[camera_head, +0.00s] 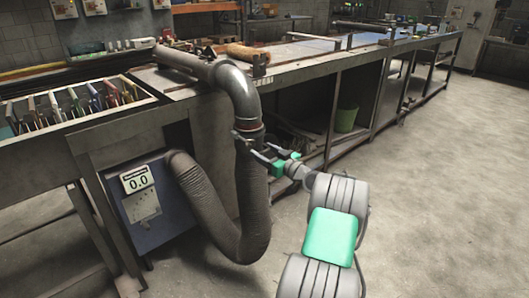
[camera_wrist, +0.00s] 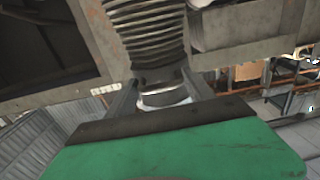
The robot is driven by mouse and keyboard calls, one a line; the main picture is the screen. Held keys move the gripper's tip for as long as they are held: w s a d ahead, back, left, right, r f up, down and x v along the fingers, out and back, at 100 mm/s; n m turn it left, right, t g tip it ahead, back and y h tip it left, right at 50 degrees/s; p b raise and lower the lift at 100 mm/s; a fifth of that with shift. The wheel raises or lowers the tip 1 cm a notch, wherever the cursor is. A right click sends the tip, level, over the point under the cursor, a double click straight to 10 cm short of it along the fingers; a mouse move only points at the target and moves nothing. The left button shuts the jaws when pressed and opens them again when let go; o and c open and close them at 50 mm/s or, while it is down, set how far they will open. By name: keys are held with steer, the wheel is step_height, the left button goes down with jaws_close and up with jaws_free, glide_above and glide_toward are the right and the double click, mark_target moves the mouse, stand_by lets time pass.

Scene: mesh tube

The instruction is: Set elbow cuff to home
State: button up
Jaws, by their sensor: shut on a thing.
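A grey metal elbow pipe (camera_head: 238,88) comes off the bench and bends down. A grey ribbed hose (camera_head: 255,215) hangs below it, loops under and runs to a blue box; the hose also shows in the wrist view (camera_wrist: 150,35). The elbow cuff (camera_head: 249,130) is the collar where elbow and hose meet, with a thin reddish band. My gripper (camera_head: 252,146) reaches in from the right and is shut on the cuff. In the wrist view a pale ring (camera_wrist: 165,97) shows between the fingers. The fingers hide part of the cuff, and I cannot tell its exact turn.
The long workbench (camera_head: 300,66) runs behind the pipe. A slotted rack (camera_head: 75,105) with several coloured items is at left. A green bin (camera_head: 347,114) stands on the lower shelf. Floor at right is clear.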

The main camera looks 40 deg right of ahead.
mark_target(259, 141)
steer(key=shift+d, duration=0.2)
jaws_close()
steer(key=shift+r, duration=1.7)
steer(key=o, duration=0.9)
jaws_free()
steer(key=shift+s+d, duration=0.1)
steer(key=shift+a+f, duration=0.15)
steer(key=shift+a, duration=0.05)
steer(key=s, duration=0.7)
steer(key=shift+s+d, duration=0.1)
steer(key=shift+s, duration=0.25)
